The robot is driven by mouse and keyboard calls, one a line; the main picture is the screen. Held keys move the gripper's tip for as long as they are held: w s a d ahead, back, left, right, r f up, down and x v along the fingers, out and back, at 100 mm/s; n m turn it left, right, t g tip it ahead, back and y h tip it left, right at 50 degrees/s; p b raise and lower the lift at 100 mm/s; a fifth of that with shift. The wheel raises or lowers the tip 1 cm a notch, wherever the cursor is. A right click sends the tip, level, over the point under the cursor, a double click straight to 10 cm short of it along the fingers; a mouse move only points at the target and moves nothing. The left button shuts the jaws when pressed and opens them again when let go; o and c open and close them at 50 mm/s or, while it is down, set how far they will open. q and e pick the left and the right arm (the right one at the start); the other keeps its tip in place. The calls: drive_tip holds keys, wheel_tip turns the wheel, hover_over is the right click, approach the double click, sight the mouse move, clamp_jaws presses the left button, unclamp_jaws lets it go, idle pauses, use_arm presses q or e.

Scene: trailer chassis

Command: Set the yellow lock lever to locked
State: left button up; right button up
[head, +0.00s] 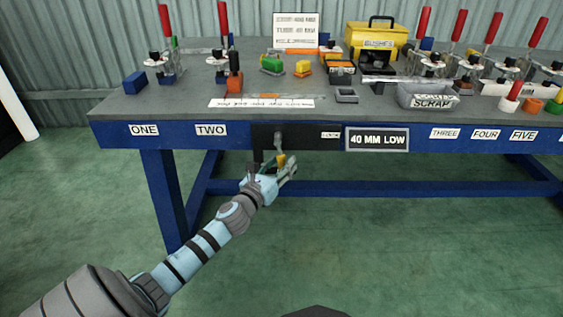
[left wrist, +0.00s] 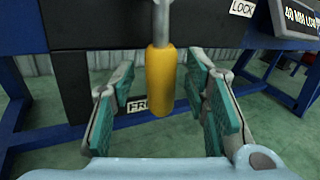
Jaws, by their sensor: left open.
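The yellow lock lever (head: 281,160) hangs from the dark panel (head: 300,136) on the front of the blue bench. In the left wrist view the lever's yellow grip (left wrist: 161,80) points straight down from a grey rod. My left gripper (head: 275,170) is open at the lever. In the left wrist view its green-padded fingers (left wrist: 167,100) stand on either side of the yellow grip, with a gap on both sides. A label reading "LOCK" (left wrist: 243,8) is at the upper right, and a partly covered label starting "FR" (left wrist: 140,105) lies behind the grip. My right gripper is not in view.
The bench's blue front edge (head: 220,142) carries labels ONE to FIVE and a "40 MM LOW" sign (head: 377,139). Toggle clamps with red handles, a yellow bushes box (head: 375,40) and a grey scrap tray (head: 428,96) stand on top. The green floor before the bench is clear.

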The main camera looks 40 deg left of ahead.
use_arm(q)
drive_tip(key=shift+w, duration=0.5)
clamp_jaws()
drive_tip(key=shift+a, duration=0.1)
